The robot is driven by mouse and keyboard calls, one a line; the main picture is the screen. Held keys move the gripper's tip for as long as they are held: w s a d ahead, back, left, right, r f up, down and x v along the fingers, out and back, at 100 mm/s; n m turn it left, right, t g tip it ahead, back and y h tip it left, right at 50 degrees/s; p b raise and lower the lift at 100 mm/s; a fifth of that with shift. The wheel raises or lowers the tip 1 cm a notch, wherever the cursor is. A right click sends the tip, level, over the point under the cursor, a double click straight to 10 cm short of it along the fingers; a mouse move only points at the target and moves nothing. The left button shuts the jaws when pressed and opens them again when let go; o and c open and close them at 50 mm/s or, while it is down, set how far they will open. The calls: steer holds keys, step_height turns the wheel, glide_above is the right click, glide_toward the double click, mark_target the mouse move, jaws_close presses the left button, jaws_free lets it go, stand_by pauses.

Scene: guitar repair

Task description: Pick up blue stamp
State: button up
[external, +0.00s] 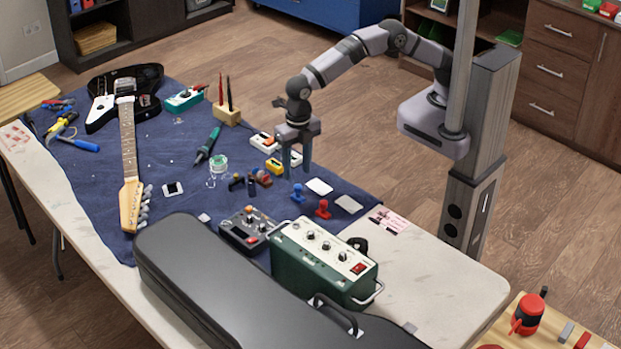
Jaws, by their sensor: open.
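The blue stamp (297,193) stands on the dark blue cloth (207,170), near the cloth's right part. A similar red stamp (322,209) stands a little to its right and nearer the camera. My gripper (296,172) is open and points down, with its fingers above the blue stamp in the picture. Nothing shows between the fingers. I cannot tell exactly how high the fingertips are over the stamp.
Small bottles and a yellow block (274,165) stand to the left. A green amplifier (322,262), a black pedal (249,229) and a black case (225,285) sit nearer the camera. A guitar (127,140) lies at the left.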

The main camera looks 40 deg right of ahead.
mark_target(298, 185)
steer(key=shift+s+a+n, duration=0.4)
steer(key=shift+s, duration=0.3)
steer(key=shift+f+p, duration=1.15)
steer(key=shift+f, duration=2.5)
jaws_close()
